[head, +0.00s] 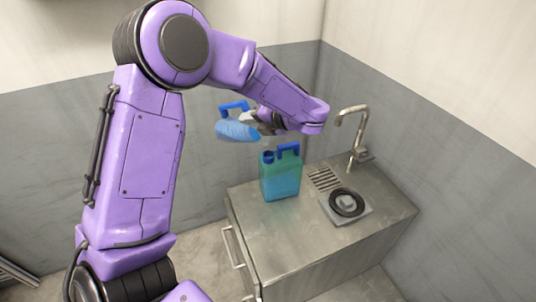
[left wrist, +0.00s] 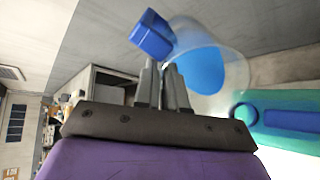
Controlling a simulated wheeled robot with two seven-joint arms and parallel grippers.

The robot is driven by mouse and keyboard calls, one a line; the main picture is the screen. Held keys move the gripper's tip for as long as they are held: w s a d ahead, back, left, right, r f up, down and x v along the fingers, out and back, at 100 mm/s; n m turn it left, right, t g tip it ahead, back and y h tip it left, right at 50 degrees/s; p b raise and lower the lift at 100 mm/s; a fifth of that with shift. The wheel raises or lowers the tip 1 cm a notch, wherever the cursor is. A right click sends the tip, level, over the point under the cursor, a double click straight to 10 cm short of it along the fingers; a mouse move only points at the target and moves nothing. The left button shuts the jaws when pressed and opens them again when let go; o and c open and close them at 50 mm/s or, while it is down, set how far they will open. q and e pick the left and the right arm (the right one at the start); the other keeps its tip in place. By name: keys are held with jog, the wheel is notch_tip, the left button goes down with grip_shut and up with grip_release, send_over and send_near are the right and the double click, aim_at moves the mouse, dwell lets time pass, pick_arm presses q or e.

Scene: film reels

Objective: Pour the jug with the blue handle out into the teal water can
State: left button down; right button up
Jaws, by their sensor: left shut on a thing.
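The clear jug (head: 237,130) with the blue handle (head: 233,107) holds blue liquid and is off the counter, above and left of the teal water can (head: 280,176). It looks tilted. My left gripper (head: 262,121) is shut on the jug, partly hidden by its own wrist. In the left wrist view the fingers (left wrist: 163,85) are closed beside the blue handle (left wrist: 152,36), with the jug (left wrist: 232,68) just beyond. The teal water can stands upright on the counter; part of it shows in the left wrist view (left wrist: 290,118). I cannot see a stream between them. My right gripper is out of view.
The can stands on a metal counter (head: 290,240). A tap (head: 352,130), a slotted drain (head: 325,180) and a black ring on a square plate (head: 346,203) are to its right. Grey walls close in behind and at right. The counter's front is clear.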

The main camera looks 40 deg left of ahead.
pick_arm(q)
jog(key=shift+d+r+y, duration=0.15)
jog(key=shift+d+y, duration=0.1)
jog(key=shift+y, duration=0.15)
jog(key=shift+w+d+r, duration=0.1)
jog(key=shift+d, duration=0.1)
